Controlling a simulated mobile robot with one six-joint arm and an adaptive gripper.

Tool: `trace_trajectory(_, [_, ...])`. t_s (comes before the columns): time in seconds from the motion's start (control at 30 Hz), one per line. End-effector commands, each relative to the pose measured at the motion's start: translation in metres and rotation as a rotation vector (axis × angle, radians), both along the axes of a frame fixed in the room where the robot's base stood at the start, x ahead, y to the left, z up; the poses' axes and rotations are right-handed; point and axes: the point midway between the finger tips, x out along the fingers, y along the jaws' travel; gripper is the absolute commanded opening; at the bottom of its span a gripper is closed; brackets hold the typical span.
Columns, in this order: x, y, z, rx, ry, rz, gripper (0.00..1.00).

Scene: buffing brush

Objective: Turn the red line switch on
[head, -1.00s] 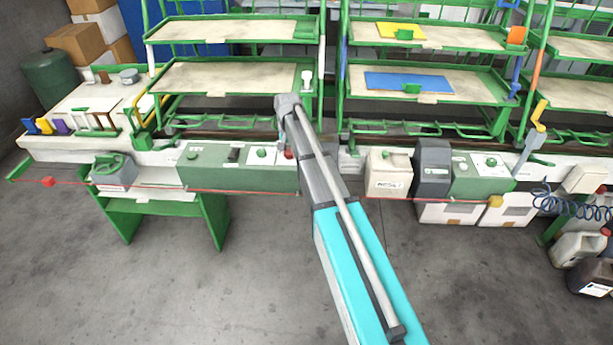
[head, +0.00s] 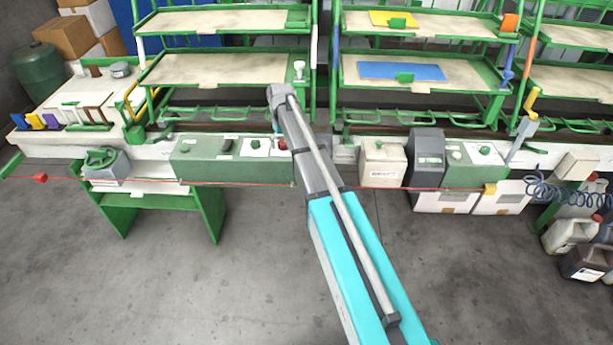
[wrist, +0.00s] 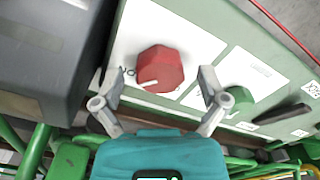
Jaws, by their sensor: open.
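The red line switch (wrist: 161,69) is a red faceted knob with a white pointer mark, on a white plate of a green control box. In the wrist view my gripper (wrist: 160,84) is open, with one finger on each side of the knob and the knob showing between and just beyond the tips. No contact with it is visible. In the head view the red knob (head: 282,144) shows as a small red spot beside my arm on the green box (head: 215,168). My gripper is hidden behind my arm there.
A green knob (wrist: 239,94) and a dark handle (wrist: 283,114) sit on the same panel, right of the red knob. A dark grey housing (wrist: 45,50) stands close on the left. A red cord (head: 240,184) runs along the bench front.

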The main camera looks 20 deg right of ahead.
Motion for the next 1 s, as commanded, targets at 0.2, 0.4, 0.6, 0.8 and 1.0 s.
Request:
trace_trajectory(0.2, [0.0,0.0,0.0,0.0,0.0,0.143,0.93])
trace_trajectory(0.4, [-0.0001,0.0001,0.0,0.0,0.0,0.276,0.93])
trace_trajectory(0.6, [-0.0002,0.0001,0.0,0.0,0.0,0.409,0.93])
trace_trajectory(0.8, [-0.0002,0.0001,0.0,0.0,0.0,0.541,0.93])
trace_trajectory(1.0, [-0.0002,0.0001,0.0,0.0,0.0,0.673,0.93])
